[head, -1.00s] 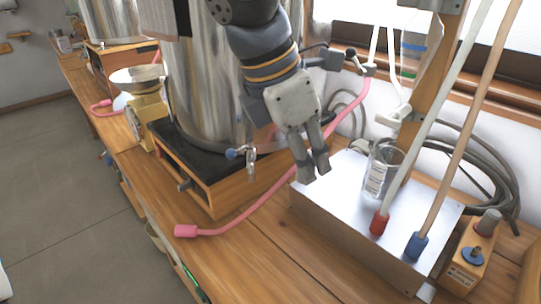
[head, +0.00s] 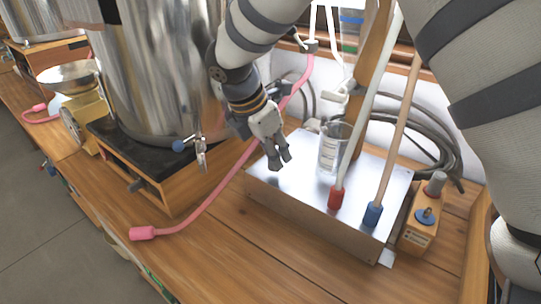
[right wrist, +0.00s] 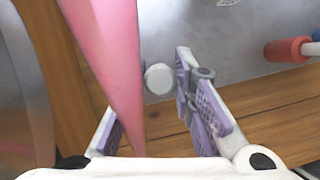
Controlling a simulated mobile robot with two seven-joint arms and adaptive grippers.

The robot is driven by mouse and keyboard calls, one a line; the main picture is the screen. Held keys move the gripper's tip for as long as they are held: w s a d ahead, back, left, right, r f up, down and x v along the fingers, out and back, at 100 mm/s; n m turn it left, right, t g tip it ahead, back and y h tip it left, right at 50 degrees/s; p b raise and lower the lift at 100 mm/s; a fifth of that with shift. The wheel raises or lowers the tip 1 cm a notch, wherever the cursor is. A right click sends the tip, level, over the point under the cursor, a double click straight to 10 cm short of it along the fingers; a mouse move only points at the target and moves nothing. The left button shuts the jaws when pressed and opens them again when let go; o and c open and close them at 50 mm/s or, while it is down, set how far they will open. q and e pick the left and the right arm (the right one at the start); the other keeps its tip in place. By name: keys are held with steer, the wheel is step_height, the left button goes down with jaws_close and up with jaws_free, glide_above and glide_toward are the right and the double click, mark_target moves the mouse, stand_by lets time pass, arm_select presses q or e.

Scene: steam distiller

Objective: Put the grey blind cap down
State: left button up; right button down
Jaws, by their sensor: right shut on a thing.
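My right gripper (head: 279,161) is low beside the left edge of the flat steel box (head: 290,190), pointing down. In the right wrist view its fingers (right wrist: 158,108) stand either side of a small round grey piece, the grey blind cap (right wrist: 159,79), and are shut on it. A pink hose (right wrist: 112,55) crosses in front of the left finger and hides part of it. In the head view the cap cannot be made out between the fingertips. My left gripper is not in view.
The pink hose (head: 205,200) runs over the bench past my gripper. A beaker (head: 331,148) and rods with red (head: 335,199) and blue (head: 373,214) ends stand on the box. Bare wood (head: 225,255) lies in front.

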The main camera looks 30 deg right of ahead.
steer(key=shift+f, duration=0.7)
steer(key=shift+f, duration=0.15)
steer(key=c, duration=1.4)
jaws_free()
steer(key=shift+o, duration=0.2)
steer(key=v, duration=1.2)
